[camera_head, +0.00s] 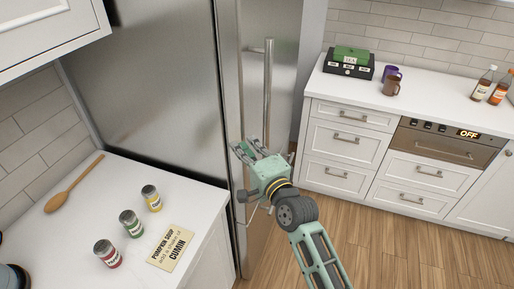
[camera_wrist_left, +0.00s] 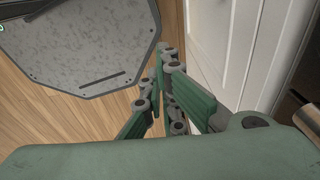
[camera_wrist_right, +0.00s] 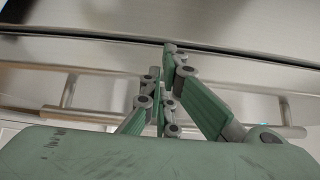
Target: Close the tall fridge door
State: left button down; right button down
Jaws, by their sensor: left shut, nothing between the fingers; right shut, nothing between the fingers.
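The tall stainless fridge (camera_head: 150,75) stands at the centre left of the head view. Its door (camera_head: 285,60) has a long vertical handle (camera_head: 268,85). A dark seam runs between the door and the fridge body; I cannot tell how far ajar the door is. My right gripper (camera_head: 247,150) is shut and empty, in front of the door near the handle's lower end. In the right wrist view its fingertips (camera_wrist_right: 168,55) are by the dark seam, with the handle (camera_wrist_right: 90,70) showing behind; contact is unclear. My left gripper (camera_wrist_left: 165,55) is shut and empty, outside the head view.
A white counter (camera_head: 110,185) at left holds several spice jars, a wooden spoon (camera_head: 75,185) and a recipe card (camera_head: 171,248). White drawers (camera_head: 345,135) and an oven (camera_head: 435,145) stand at right. Wooden floor (camera_head: 385,245) is open between them. A white panel (camera_wrist_left: 225,40) is near my left gripper.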

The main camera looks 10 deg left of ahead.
jog(key=shift+w+a, duration=0.15)
jog(key=shift+a, duration=0.15)
